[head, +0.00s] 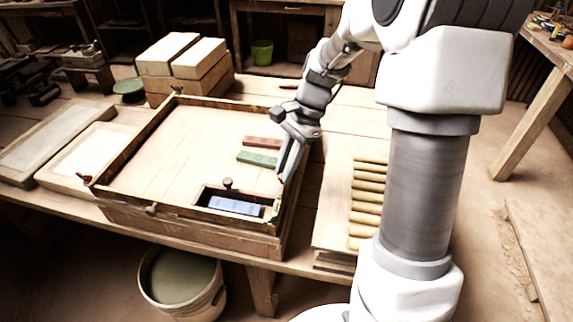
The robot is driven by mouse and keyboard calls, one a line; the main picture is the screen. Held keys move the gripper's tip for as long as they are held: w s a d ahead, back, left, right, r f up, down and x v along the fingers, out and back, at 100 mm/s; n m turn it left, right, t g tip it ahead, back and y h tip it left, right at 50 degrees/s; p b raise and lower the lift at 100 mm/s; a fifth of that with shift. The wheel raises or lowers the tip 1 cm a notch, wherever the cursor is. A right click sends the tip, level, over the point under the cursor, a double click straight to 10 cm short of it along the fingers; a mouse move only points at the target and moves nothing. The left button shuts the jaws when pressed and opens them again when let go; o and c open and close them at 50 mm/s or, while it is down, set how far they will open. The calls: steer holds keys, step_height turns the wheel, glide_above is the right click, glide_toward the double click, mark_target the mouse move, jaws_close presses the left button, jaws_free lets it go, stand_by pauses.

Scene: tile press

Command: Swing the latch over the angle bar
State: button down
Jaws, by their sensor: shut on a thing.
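My gripper (281,178) points down at the right rail of the wooden press frame (188,221), near its front right corner. Its fingers are closed on a small part there, which looks like the latch; it is mostly hidden by the fingers. A small greenish piece (275,211) sits just below the fingertips at the corner. I cannot make out the angle bar for certain. In the frame's front right corner is a dark-edged box with a blue-grey tile (235,206) and a dark knob (228,183).
A green strip (257,158) and a red-brown strip (262,142) lie inside the frame near my gripper. A rack of rounded bars (368,197) is to the right. Wooden blocks (186,78) stand behind, pale boards (80,153) at left. A bucket (180,275) is below the table.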

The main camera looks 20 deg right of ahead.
steer(key=n+p, duration=0.1)
steer(key=a+n+g+p, duration=0.1)
steer(key=n+p, duration=0.1)
steer(key=shift+w+a+r+n+h+p, duration=0.15)
steer(key=shift+w+r+n+h+p, duration=0.15)
steer(key=shift+w+n+p, duration=0.1)
steer(key=n+p, duration=0.1)
steer(key=a+n+g+h+p, duration=0.1)
steer(key=n, duration=0.2)
steer(key=shift+a+f+n+g+p, duration=0.15)
steer(key=shift+a+n+g+p, duration=0.15)
steer(key=shift+a+p, duration=0.1)
steer(key=n, duration=0.1)
steer(key=a+n+h+p, duration=0.1)
steer(key=n, duration=0.1)
steer(key=n+h+p, duration=0.1)
steer(key=shift+s+a+n+g, duration=0.25)
steer(key=shift+a+n+g, duration=0.05)
steer(key=shift+s+a+f+n+h+p, duration=0.1)
steer(key=shift+s+a+n+h+p, duration=0.15)
steer(key=shift+n, duration=0.45)
steer(key=shift+s+a+r+n+h+p, duration=0.15)
steer(key=shift+n+h, duration=0.2)
steer(key=shift+n, duration=0.35)
steer(key=shift+s+a+f+n+h+p, duration=0.1)
steer(key=shift+a+f+n+h, duration=0.15)
steer(key=shift+n, duration=0.45)
steer(key=c, duration=0.7)
jaws_free()
steer(key=shift+c, duration=0.2)
